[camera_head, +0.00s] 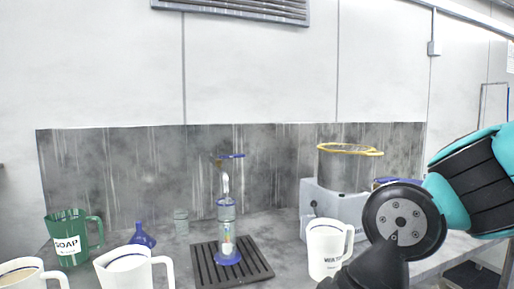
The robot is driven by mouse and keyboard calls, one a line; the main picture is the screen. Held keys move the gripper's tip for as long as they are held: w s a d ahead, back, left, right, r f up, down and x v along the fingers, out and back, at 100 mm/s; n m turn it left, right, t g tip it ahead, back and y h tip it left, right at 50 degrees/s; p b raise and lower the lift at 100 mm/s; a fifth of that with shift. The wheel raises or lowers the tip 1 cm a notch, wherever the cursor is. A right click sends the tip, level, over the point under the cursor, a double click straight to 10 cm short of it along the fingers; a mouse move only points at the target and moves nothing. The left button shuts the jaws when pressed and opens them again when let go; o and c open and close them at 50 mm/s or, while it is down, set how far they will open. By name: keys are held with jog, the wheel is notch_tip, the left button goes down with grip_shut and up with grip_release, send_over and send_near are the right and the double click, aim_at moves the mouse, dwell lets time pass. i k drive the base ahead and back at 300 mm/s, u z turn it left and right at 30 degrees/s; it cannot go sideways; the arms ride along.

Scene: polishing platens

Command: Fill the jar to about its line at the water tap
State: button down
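A water tap with a blue lever (229,156) and a pale curved spout (225,182) stands at the back middle of the bench. Below the spout, a clear blue-tinted vessel (226,212) shows above a clear cylinder (228,243) with a blue foot on a dark drain grate (205,262). I cannot tell which of these is the jar, nor see a fill line or water level.
A white jug (326,255) marked WAT stands right of the grate, close to my arm. A grey machine (335,205) with a yellow-rimmed drum is behind it. At left are a green SOAP jug (67,243), white jugs (128,272) and a blue funnel (141,238).

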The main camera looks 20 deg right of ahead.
aim_at(232, 156)
jog(key=z, duration=0.2)
jog(key=i, duration=1.5)
jog(key=u, duration=0.9)
